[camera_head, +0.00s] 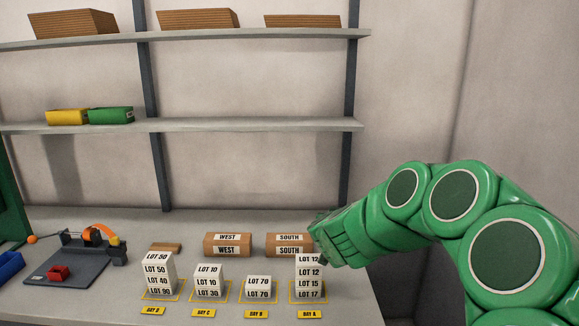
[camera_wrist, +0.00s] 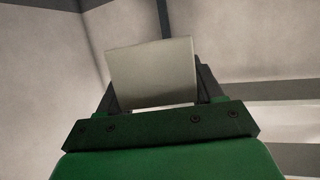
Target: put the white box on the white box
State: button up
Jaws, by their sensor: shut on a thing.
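My gripper (camera_head: 316,248) is at the top of the right-hand stack, shut on a white box (camera_head: 307,259) labelled LOT 12. In the wrist view, the held white box (camera_wrist: 152,73) sits between the dark fingers (camera_wrist: 155,100). Directly below it in the head view is another white LOT 12 box (camera_head: 308,272), then LOT 15 (camera_head: 308,284) and LOT 17 (camera_head: 308,295) at BAY A (camera_head: 309,314). The held box lines up with this stack; I cannot tell whether it touches. My fingers partly hide its right side.
White box stacks stand at BAY B (camera_head: 258,289), BAY C (camera_head: 208,281) and BAY D (camera_head: 158,274). Brown WEST boxes (camera_head: 228,245) and SOUTH boxes (camera_head: 288,244) stand behind. A grey fixture (camera_head: 75,265) is left. Shelves (camera_head: 250,126) hang above.

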jog(key=shift+s+d+r+m+h, duration=0.2)
jog(key=shift+s+d+m+h, duration=0.1)
jog(key=shift+s+d, duration=0.4)
jog(key=shift+w+a+f, duration=0.15)
jog(key=shift+w+a, duration=0.15)
jog(key=w+a+r+n+g+y, duration=0.15)
jog(key=w+a+n+y, duration=0.4)
jog(key=a, duration=0.55)
jog(key=w+a+r+n+y, duration=0.2)
jog(key=w+a+n+y, duration=0.35)
jog(key=a, duration=0.65)
jog(key=s+a+r+n+g+y, duration=0.3)
jog(key=s+a+r+n+g, duration=0.2)
jog(key=a, duration=0.3)
jog(key=s+a+r+n+g+y, duration=0.4)
jog(key=a+g, duration=0.3)
jog(key=a, duration=0.2)
jog(key=shift+s+a+r+n, duration=0.2)
jog(key=shift+s+r+n, duration=0.2)
jog(key=shift+s+n, duration=0.3)
notch_tip(320, 180, down, 28)
jog(key=shift+r, duration=0.15)
